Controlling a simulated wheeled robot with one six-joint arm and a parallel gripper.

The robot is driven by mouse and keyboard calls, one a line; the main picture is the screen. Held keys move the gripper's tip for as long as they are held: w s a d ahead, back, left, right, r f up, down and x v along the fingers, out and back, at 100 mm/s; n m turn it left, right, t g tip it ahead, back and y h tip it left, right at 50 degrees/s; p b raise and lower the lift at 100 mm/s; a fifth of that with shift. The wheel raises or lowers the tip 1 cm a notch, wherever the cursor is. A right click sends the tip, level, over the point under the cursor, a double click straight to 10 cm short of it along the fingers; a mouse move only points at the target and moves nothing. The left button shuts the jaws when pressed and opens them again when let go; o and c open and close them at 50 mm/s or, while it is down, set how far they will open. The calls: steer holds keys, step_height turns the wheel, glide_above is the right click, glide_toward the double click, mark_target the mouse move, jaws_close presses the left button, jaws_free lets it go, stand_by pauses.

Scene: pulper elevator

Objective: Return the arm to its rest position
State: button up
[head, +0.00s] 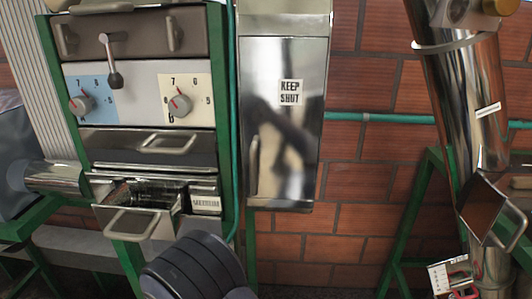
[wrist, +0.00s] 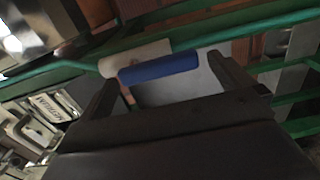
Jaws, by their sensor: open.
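My gripper (wrist: 162,76) shows in the wrist view with its two dark fingers spread apart. A blue rounded bar (wrist: 158,68) and a white rounded bar (wrist: 135,57) appear between or just beyond the fingertips. I cannot tell whether the fingers touch them. In the head view only a dark ribbed part of my arm (head: 193,268) shows at the bottom, in front of the machine; the gripper itself is out of that view.
The machine's panel has two dials (head: 180,106) and a lever (head: 114,62). An open drawer (head: 140,216) juts out below. A metal door marked "KEEP SHUT" (head: 285,140) is closed. A steel pipe (head: 465,100) with an open flap (head: 490,208) stands right. Green frame bars (wrist: 235,30) cross the wrist view.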

steer(key=shift+s, duration=0.1)
steer(key=s+b, duration=0.2)
steer(key=s, duration=0.9)
steer(key=w+p, duration=0.2)
steer(key=w, duration=1)
steer(key=r+m+b, duration=0.1)
steer(key=m+b, duration=0.2)
steer(key=m, duration=0.3)
steer(key=a+r+m+b, duration=0.1)
steer(key=m+b, duration=0.2)
steer(key=m, duration=0.3)
steer(key=a+r+m+b, duration=0.1)
steer(key=r+m+b, duration=0.1)
steer(key=m+b, duration=0.2)
steer(key=shift+s+a+m, duration=0.1)
steer(key=shift+s+m, duration=0.2)
steer(key=shift+m, duration=0.7)
